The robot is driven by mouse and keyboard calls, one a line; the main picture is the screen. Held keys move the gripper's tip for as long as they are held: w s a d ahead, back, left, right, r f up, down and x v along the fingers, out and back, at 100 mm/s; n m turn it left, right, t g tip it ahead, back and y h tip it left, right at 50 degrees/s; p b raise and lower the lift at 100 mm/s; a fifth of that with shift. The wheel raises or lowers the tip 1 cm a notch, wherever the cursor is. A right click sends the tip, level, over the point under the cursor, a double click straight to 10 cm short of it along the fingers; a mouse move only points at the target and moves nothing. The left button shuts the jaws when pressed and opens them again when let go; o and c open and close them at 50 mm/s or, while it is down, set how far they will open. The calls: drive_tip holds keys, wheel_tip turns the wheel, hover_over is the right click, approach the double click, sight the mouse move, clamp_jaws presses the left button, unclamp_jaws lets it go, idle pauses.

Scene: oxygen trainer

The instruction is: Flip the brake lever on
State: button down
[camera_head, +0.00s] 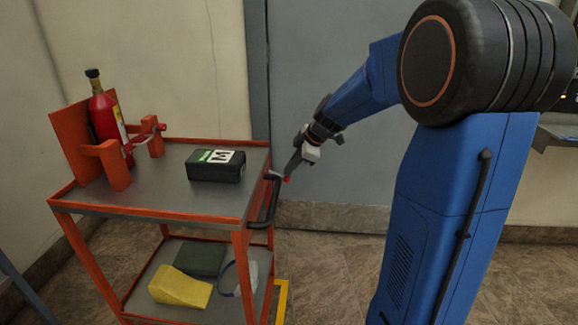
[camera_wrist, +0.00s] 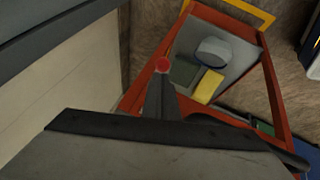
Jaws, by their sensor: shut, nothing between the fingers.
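An orange-framed trolley (camera_head: 160,212) stands left of my arm, with a black push handle (camera_head: 270,201) on its right end. A small red round knob (camera_head: 286,179) shows near the handle's upper end, and the wrist view also shows it (camera_wrist: 162,65). It looks like the brake lever's knob; the lever's shaft is hidden. My gripper (camera_head: 291,170) is shut and empty, pointing down with its tips at or very near the knob. In the wrist view the gripper (camera_wrist: 161,92) lies just below the knob; I cannot tell whether they touch.
A red cylinder (camera_head: 104,118) stands in an orange holder on the trolley's top. A black box (camera_head: 216,166) lies beside it. The lower shelf holds a yellow block (camera_head: 180,289) and a dark green block (camera_head: 200,258). A grey door (camera_head: 335,120) is behind my gripper.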

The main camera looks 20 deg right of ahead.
drive_tip(key=shift+s+d+f, duration=0.15)
drive_tip(key=shift+f, duration=0.6)
drive_tip(key=shift+f, duration=0.1)
